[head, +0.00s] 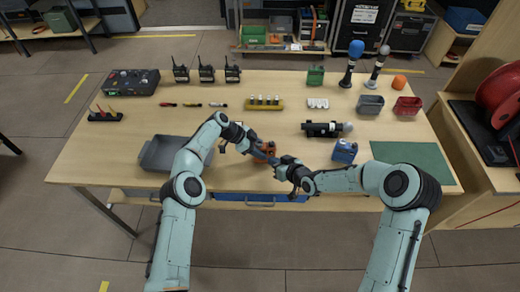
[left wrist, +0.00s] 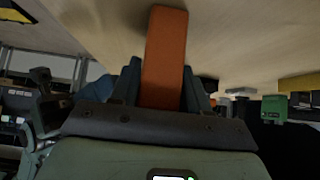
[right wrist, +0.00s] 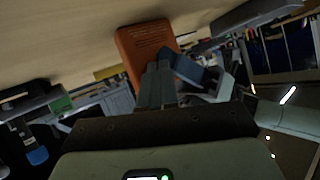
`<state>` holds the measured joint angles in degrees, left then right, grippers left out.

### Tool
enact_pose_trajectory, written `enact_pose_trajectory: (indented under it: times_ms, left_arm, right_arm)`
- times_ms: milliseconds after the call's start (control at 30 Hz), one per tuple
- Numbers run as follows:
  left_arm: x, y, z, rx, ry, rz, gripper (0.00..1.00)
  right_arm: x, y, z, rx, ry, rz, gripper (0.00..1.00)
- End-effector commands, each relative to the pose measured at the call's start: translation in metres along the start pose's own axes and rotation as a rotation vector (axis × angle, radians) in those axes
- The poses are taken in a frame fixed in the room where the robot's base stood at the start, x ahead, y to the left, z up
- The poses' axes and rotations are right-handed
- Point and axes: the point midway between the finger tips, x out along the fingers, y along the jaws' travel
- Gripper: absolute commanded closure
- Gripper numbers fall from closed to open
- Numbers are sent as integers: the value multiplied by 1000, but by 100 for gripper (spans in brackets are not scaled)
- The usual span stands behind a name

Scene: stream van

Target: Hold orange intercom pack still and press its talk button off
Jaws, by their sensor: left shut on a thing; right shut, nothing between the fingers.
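The orange intercom pack (head: 267,147) is near the front middle of the table, partly hidden by my grippers. My left gripper (head: 260,152) is shut on it from the left; in the left wrist view the pack (left wrist: 166,45) stands between the two fingers. My right gripper (head: 275,161) is shut and empty, close to the pack's right front side. In the right wrist view its closed fingertips (right wrist: 158,70) overlap the lower edge of the pack's orange face (right wrist: 145,42); I cannot tell whether they touch. The talk button is not discernible.
A blue pack (head: 344,151) and a black cylinder (head: 321,129) lie to the right. A grey tray (head: 158,166) is at the left. A yellow rack (head: 264,108), several radios (head: 206,74) and two bins (head: 371,104) are farther back. A green mat (head: 412,160) covers the right front.

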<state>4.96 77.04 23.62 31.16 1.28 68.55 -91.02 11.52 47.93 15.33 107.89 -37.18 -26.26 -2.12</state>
Motion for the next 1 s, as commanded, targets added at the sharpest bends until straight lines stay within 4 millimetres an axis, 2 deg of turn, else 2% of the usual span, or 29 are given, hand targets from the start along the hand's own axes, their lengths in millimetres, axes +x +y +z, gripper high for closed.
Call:
enact_pose_trajectory:
  times_ms: [600,1000]
  left_arm:
    - [0,0,0,0,0,-1,88]
    - [0,0,0,0,0,-1,88]
  right_arm:
    - [-39,-28,28,0,0,-1,100]
    - [-41,-30,30,0,0,0,100]
